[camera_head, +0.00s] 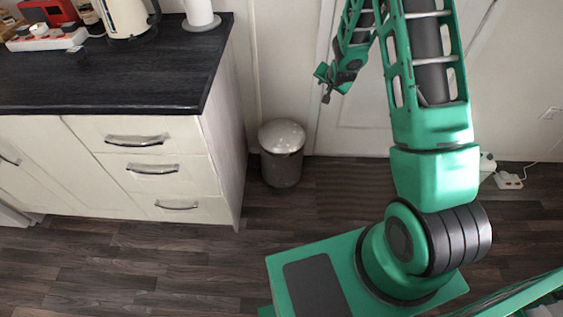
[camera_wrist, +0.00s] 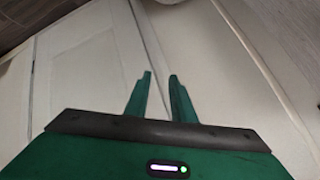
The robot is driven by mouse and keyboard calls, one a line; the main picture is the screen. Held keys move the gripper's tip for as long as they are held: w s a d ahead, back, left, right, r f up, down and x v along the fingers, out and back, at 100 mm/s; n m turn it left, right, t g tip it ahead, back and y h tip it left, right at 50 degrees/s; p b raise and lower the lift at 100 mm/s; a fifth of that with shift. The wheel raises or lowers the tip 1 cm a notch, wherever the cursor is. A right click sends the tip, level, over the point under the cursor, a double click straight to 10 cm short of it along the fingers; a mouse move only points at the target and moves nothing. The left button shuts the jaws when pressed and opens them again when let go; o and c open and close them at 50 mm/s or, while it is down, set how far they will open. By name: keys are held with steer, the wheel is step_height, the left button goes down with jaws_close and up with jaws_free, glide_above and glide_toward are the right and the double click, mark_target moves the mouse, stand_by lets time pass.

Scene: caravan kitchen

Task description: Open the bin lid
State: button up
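A small round bin (camera_head: 282,168) with a metallic body stands on the floor beside the right end of the kitchen counter. Its pale domed lid (camera_head: 281,135) looks closed. My gripper (camera_head: 326,88) is in the air above and to the right of the bin, apart from it, in front of the white door. In the wrist view my gripper (camera_wrist: 160,77) has its two green fingers apart with nothing between them.
The counter (camera_head: 110,80) with drawers (camera_head: 150,170) stands left of the bin. A white panelled door (camera_head: 365,120) is behind my arm. A white power strip (camera_head: 508,180) lies on the floor at right. The wooden floor (camera_head: 200,265) before the drawers is clear.

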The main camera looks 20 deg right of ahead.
steer(key=w+a+f+m+t+y, duration=0.1)
steer(key=w+a+f, duration=0.15)
steer(key=f, duration=0.35)
steer(key=w+a+f+t, duration=0.2)
steer(key=a+f, duration=0.2)
steer(key=f, duration=0.2)
steer(key=m+t+y, duration=0.2)
steer(key=m+t, duration=0.4)
steer(key=m, duration=0.1)
glide_toward(280, 154)
steer(key=w, duration=0.6)
steer(key=shift+w+f, duration=0.2)
steer(key=shift+f, duration=0.1)
steer(key=shift+c, duration=0.6)
steer(key=shift+y, duration=0.3)
jaws_close()
steer(key=shift+s+f, duration=0.1)
